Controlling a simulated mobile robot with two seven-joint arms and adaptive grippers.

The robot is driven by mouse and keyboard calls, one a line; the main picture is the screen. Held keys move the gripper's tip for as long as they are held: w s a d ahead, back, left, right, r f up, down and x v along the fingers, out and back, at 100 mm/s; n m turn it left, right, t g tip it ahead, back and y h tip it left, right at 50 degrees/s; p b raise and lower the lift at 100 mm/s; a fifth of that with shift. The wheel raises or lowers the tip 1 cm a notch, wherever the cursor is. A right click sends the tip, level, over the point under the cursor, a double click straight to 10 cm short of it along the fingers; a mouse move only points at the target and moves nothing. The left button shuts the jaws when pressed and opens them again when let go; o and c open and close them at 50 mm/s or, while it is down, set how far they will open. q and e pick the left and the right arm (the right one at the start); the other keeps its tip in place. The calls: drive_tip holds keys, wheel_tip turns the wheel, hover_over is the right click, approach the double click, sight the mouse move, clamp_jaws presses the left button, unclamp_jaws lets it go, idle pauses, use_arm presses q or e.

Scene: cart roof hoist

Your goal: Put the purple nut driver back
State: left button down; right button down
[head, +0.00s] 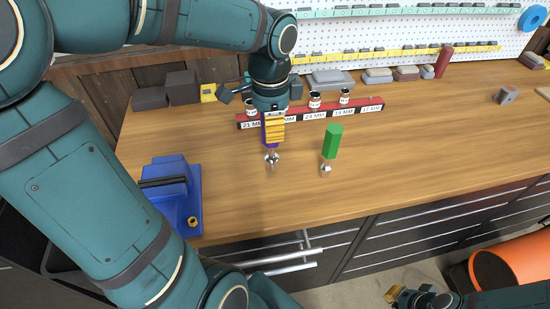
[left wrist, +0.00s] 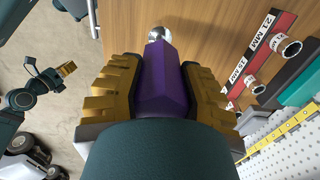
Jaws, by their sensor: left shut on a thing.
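The purple nut driver (left wrist: 163,78) is between the yellow fingers of my left gripper (left wrist: 158,90), which is shut on its handle. In the head view my left gripper (head: 273,131) hides most of the purple handle (head: 265,138). The driver's metal socket end points down over the wooden bench; I cannot tell whether it touches. A red rack (head: 377,103) with size labels such as 21 MM, 23 MM, 19 MM and 17 MM lies behind it, partly hidden by my gripper. My right gripper (head: 395,293) is low at the right, away from the bench; its jaw opening is unclear.
A green nut driver (head: 333,142) stands socket-down to the right of the purple one. Brown-and-white small jars or sockets (head: 315,100) stand by the rack. A blue vise (head: 172,190) is at the left. Bare bench (head: 430,140) lies to the right.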

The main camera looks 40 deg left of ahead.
sight(272, 156)
use_arm(q)
drive_tip(key=shift+f+b, duration=0.6)
drive_tip(key=shift+f, duration=2.7)
drive_tip(key=shift+f, duration=0.15)
drive_tip(key=c, duration=0.7)
unclamp_jaws()
drive_tip(key=shift+r, duration=0.2)
wheel_tip(272, 156, up, 12)
drive_tip(key=shift+p, duration=1.25)
